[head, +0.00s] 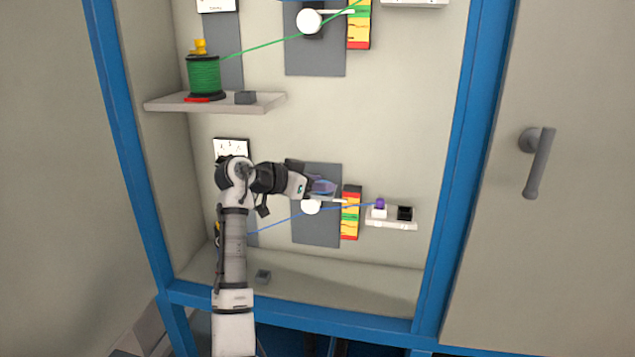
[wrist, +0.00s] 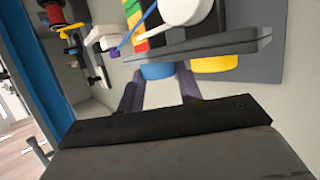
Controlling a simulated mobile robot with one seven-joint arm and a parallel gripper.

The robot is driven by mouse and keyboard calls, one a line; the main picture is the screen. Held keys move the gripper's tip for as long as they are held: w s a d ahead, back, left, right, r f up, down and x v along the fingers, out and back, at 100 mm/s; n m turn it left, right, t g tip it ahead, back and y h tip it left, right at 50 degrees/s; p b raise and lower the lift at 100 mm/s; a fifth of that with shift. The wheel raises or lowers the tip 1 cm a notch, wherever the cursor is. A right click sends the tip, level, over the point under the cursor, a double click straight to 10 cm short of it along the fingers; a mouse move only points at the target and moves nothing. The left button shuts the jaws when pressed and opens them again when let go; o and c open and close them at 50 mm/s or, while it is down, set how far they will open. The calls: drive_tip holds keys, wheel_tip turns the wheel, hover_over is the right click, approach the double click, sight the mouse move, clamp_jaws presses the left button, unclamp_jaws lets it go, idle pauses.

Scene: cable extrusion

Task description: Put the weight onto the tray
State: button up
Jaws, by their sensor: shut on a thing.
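My gripper (wrist: 160,85) is shut on a blue weight (wrist: 158,71), which shows between its two fingers in the wrist view. That view is upside down. The tray appears to be the grey bar (wrist: 225,46) crossing in front of the fingers, and it hides part of the blue weight. I cannot tell whether the blue weight touches it. A yellow weight (wrist: 214,64) shows beside the blue one at the same bar. In the head view my gripper (head: 322,187) is just above the lower white wheel (head: 311,206); the weight is not clear there.
A red-yellow-green scale (head: 350,212) and a white box (head: 391,217) with a purple button are right of the wheel. A blue cable (head: 280,223) runs past the wheel. The shelf (head: 265,103) with a green spool (head: 204,77) is above my arm. Blue frame posts (head: 460,150) bound the cabinet.

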sight(318, 199)
drive_tip(key=shift+f, duration=0.1)
drive_tip(key=shift+f+b, duration=1.15)
drive_tip(key=shift+f, duration=0.95)
drive_tip(key=o, duration=1.2)
drive_tip(key=shift+c, duration=0.2)
drive_tip(key=b+v, duration=0.2)
drive_tip(key=v, duration=1.2)
drive_tip(key=shift+b, duration=0.4)
drive_tip(key=shift+d, duration=0.1)
